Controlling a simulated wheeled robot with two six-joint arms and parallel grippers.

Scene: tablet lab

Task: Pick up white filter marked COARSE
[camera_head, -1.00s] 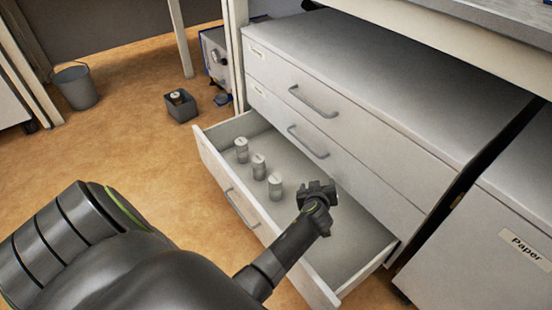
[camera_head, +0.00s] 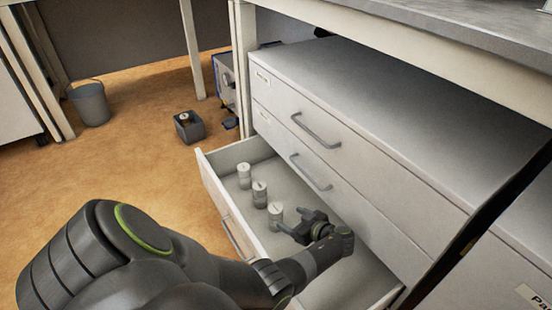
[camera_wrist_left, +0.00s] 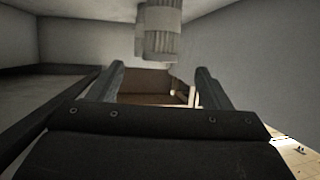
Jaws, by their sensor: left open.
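Three small pale cylindrical filters stand upright in a row in the open drawer (camera_head: 232,231): a far one (camera_head: 244,175), a middle one (camera_head: 260,194) and a near one (camera_head: 276,215). Their markings are too small to read, so I cannot tell which says COARSE. My left gripper (camera_head: 293,224) is open inside the drawer, just right of the near filter, with its fingers pointing toward it. In the left wrist view a ribbed filter (camera_wrist_left: 161,32) shows at the top, beyond the open fingers (camera_wrist_left: 160,72), with another partly hidden behind it. My right gripper is out of view.
The drawer belongs to a grey cabinet (camera_head: 345,110), whose closed upper drawers rise close behind my gripper. The drawer walls surround the filters. A small dark bin (camera_head: 190,127) and a bucket (camera_head: 91,104) stand on the floor at the left.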

